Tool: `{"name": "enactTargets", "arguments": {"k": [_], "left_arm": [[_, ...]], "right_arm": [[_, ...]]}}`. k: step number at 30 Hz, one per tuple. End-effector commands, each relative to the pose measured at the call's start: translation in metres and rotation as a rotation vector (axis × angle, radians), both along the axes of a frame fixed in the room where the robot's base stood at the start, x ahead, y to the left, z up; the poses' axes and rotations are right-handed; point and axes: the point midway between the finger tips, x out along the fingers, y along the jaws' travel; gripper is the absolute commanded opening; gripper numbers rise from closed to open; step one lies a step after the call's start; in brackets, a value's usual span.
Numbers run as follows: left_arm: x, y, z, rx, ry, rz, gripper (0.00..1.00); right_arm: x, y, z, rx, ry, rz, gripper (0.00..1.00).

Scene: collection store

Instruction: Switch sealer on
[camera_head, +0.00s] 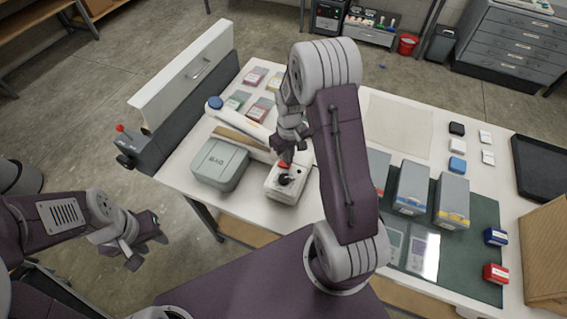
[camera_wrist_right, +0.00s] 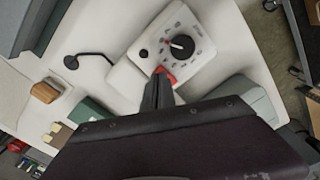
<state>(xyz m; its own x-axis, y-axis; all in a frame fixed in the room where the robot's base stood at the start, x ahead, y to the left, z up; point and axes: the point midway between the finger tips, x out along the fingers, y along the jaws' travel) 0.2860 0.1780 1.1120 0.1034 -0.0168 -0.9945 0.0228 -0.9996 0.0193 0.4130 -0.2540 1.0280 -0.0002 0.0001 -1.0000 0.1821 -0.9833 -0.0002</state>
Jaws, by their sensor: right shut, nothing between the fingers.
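The sealer's white control box (camera_head: 283,190) stands at the near edge of the white table. In the right wrist view, its sloped face (camera_wrist_right: 196,60) carries a large black dial (camera_wrist_right: 182,46), small markings and a red switch (camera_wrist_right: 166,76). My right gripper (camera_head: 287,160) is shut and empty, pointing down at the box. In the wrist view its fingertips (camera_wrist_right: 158,80) are right beside the red switch; I cannot tell whether they touch it. My left gripper (camera_head: 149,250) hangs off the table at the left, apart from everything, its fingers seemingly spread.
A grey-green case (camera_head: 220,163) stands close left of the control box. A grey device with a long white panel (camera_head: 188,75) lines the table's left side. Grey boxes (camera_head: 412,187) stand on a green mat (camera_head: 484,215) to the right. Coloured packets (camera_head: 259,109) lie behind.

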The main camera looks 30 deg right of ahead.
Motion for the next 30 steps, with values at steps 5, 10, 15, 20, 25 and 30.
{"name": "enactTargets", "arguments": {"k": [5, 10, 15, 20, 25, 30], "left_arm": [[0.0, 0.0, 0.0, 0.0, 0.0, 0.0, 0.36], [0.0, 0.0, 0.0, 0.0, 0.0, 0.0, 0.36], [0.0, 0.0, -0.0001, 0.0, 0.0, 0.0, 0.36], [0.0, 0.0, -0.0012, 0.0, 0.0, 0.0, 0.36], [0.0, 0.0, -0.0032, 0.0, 0.0, 0.0, 0.36], [0.0, 0.0, -0.005, 0.0, 0.0, 0.0, 0.36]], "right_arm": [[0.0, 0.0, 0.0, 0.0, 0.0, 0.0, 0.0], [0.0, 0.0, 0.0, 0.0, 0.0, 0.0, 0.0], [0.0, 0.0, -0.0001, 0.0, 0.0, 0.0, 0.0], [0.0, 0.0, -0.0016, 0.0, 0.0, 0.0, 0.0], [0.0, 0.0, -0.0043, 0.0, 0.0, 0.0, 0.0], [0.0, 0.0, -0.0069, 0.0, 0.0, 0.0, 0.0]]}}
